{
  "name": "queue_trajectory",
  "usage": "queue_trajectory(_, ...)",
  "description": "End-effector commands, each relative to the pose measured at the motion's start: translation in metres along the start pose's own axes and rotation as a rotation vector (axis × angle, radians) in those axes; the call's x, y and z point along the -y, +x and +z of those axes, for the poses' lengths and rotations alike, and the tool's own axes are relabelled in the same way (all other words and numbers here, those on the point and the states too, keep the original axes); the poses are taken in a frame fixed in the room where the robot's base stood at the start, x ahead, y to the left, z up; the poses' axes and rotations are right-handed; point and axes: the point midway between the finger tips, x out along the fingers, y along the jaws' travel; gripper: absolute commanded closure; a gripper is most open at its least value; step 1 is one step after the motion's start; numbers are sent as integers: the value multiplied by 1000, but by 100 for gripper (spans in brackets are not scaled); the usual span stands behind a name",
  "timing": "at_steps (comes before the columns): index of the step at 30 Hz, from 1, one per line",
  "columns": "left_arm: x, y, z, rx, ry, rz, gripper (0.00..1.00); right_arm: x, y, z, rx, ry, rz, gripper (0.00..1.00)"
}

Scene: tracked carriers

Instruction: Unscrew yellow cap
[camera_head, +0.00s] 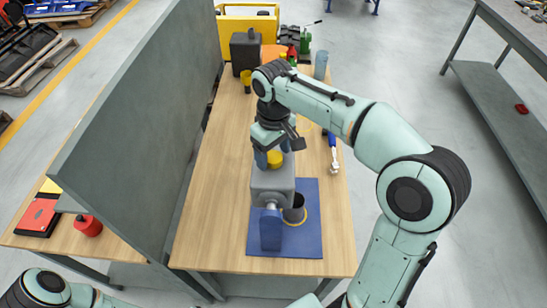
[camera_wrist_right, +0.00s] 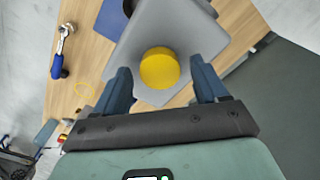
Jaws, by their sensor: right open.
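The yellow cap (camera_head: 274,158) sits on top of a grey block-shaped body (camera_head: 272,184) on a blue mat (camera_head: 308,240) on the wooden table. In the right wrist view the round yellow cap (camera_wrist_right: 160,68) lies between the two blue fingers of my right gripper (camera_wrist_right: 160,88), with a gap on each side. In the head view my right gripper (camera_head: 268,157) is over the cap from above, open and holding nothing. My left gripper is not in view; only part of my left arm shows at the lower left.
A dark cup (camera_head: 294,209) stands beside the grey body on the mat. A wrench (camera_head: 333,154) lies to the right. A grey partition (camera_head: 150,120) borders the table's left. A black canister (camera_head: 245,50) and a yellow crate (camera_head: 236,36) are at the far end.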

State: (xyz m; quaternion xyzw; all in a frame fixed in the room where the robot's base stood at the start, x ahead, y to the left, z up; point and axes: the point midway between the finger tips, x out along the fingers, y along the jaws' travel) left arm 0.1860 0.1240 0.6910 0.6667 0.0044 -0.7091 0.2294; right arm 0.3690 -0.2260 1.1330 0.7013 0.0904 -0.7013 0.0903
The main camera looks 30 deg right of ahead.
Motion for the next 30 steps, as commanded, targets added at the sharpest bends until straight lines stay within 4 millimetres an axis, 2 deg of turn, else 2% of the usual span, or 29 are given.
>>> queue_trajectory(7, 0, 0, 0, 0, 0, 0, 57, 0, 0, 0, 0, 366, 0, 28)
queue_trajectory(16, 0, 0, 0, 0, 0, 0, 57, 0, 0, 0, 0, 580, 0, 28)
queue_trajectory(30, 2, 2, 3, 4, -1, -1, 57, 0, 0, 0, 0, 1267, 0, 28)
